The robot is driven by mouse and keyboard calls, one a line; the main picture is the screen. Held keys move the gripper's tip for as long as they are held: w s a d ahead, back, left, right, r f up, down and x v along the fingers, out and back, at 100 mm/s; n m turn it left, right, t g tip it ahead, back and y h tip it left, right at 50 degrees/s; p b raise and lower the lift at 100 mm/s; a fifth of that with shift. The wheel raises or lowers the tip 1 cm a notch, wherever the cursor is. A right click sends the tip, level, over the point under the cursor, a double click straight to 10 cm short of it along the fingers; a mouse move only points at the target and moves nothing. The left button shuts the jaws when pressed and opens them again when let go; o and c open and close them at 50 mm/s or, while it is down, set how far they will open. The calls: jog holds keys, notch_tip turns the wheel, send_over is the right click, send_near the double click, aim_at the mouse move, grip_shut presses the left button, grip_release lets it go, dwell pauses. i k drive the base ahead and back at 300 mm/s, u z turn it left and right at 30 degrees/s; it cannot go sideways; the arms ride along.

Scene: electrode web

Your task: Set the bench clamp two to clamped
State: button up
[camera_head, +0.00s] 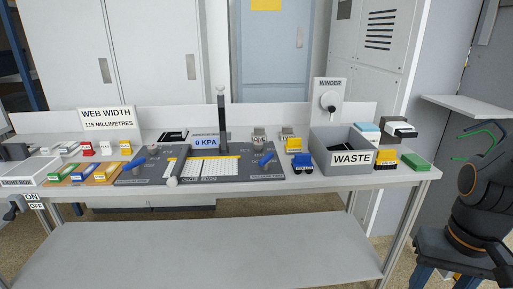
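Two blue lever handles show on the dark bench fixture, and their labels are too small to read. The left blue lever (137,163) stands at the fixture's left side and slants. The right blue lever (265,159) stands at its right side and also slants. I cannot tell which one is clamp two, or whether either is clamped. A dark plate with a white gridded area (208,169) lies between them. Part of my arm shows at the right edge, well away from the levers. My gripper's fingertips cannot be made out.
The table (400,174) is crowded along its back. A grey waste bin (325,140) and the winder (330,101) stand right of the fixture. A dark upright post (222,120) rises behind the plate. Small coloured blocks (88,172) lie at left. The lower shelf (210,245) is clear.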

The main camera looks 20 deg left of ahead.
aim_at(220, 97)
jog(key=u, duration=1.75)
